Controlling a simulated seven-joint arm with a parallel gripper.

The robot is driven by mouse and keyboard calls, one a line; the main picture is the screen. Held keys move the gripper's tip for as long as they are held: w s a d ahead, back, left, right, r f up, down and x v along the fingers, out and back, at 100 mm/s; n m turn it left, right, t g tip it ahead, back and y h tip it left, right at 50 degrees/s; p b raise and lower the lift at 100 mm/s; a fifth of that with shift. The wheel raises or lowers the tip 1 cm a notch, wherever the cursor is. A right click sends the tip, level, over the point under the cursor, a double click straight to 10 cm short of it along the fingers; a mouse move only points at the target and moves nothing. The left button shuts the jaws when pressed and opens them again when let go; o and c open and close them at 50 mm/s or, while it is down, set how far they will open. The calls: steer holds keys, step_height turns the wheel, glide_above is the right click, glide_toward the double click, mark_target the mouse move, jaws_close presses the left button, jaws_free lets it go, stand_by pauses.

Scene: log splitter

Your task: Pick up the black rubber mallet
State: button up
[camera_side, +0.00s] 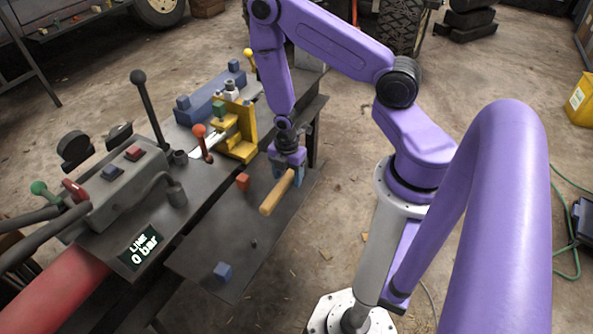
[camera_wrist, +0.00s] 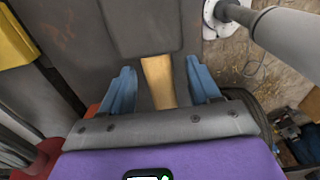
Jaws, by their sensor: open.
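The mallet shows mainly as its pale wooden handle (camera_side: 275,194), slanting beneath my gripper over the dark lower shelf. Its head cannot be made out in the side view. In the wrist view, the handle (camera_wrist: 158,82) runs between my blue fingers, and a dark rounded block (camera_wrist: 140,28) at its far end looks like the black head. My gripper (camera_side: 287,173) is open, pointing down, with one finger on each side of the handle. In the wrist view, gaps show between the handle and both fingers of my gripper (camera_wrist: 159,70).
A yellow bracket (camera_side: 238,140) and red-knobbed lever (camera_side: 200,135) stand behind left. The shelf (camera_side: 215,235) is mostly clear in front.

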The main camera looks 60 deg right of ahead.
mark_target(288, 175)
steer(key=shift+f, duration=1.4)
jaws_close()
steer(key=shift+r, duration=0.15)
steer(key=shift+r, duration=4.9)
